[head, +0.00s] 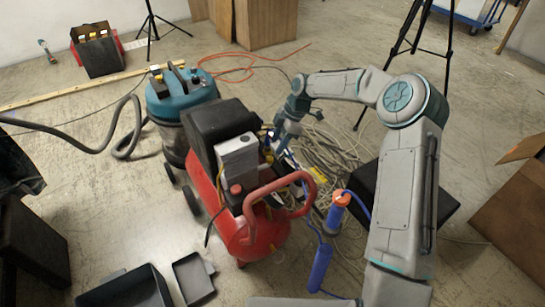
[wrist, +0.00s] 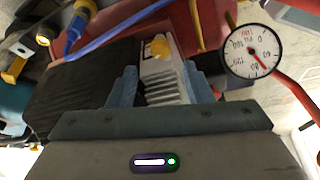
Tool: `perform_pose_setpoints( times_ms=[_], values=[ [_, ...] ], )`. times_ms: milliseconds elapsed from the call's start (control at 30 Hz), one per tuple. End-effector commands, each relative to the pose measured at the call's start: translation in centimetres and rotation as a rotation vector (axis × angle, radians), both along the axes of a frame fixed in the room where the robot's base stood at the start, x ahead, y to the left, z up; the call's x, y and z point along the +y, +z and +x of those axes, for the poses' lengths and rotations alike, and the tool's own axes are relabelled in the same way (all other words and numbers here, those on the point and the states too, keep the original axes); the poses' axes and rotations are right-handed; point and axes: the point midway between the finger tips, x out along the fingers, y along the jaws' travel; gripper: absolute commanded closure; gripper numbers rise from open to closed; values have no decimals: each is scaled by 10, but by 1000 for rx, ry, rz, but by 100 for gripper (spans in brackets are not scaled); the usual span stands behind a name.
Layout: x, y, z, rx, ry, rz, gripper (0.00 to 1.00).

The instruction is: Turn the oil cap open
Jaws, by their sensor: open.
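The oil cap appears to be the small yellow cap (wrist: 158,46) in the wrist view, on the ribbed grey pump block of the red air compressor (head: 262,235). My gripper (wrist: 161,72) is open, its two blue-grey fingers apart on either side of the ribbed block as pictured. The cap shows just past the fingertips, between their lines, with nothing held. In the head view my gripper (head: 277,150) points down at the compressor's far right side, close to the pump. The cap cannot be told clearly there.
A pressure gauge (wrist: 251,51) with a red pipe stands right of the fingers in the wrist view. The compressor's red handle (head: 283,184) rises nearby. A blue vacuum (head: 181,95) stands behind, coiled cables (head: 335,150) lie right, and black trays (head: 128,290) lie in front.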

Motion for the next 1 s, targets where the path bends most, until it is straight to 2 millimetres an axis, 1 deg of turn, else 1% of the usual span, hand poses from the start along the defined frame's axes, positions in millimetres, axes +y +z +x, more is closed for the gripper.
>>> perform_pose_setpoints(
  times_ms=[33, 100, 200, 300, 467, 733, 767, 800, 900, 1000],
  values=[
    [4, -14, -2, 3, 1, 0, 54],
    [9, -26, -3, 2, 1, -1, 54],
    [15, -40, -5, 1, 2, 0, 54],
    [19, -49, -6, 0, 0, 0, 54],
    [22, -56, -7, 0, -1, 0, 54],
    [22, -56, -7, -1, -1, 0, 54],
    [22, -56, -7, -1, -1, 0, 63],
    [22, -56, -7, -1, -1, 0, 74],
    [22, -56, -7, -1, -1, 0, 98],
    [22, -56, -7, -1, -1, 0, 98]
  ],
)
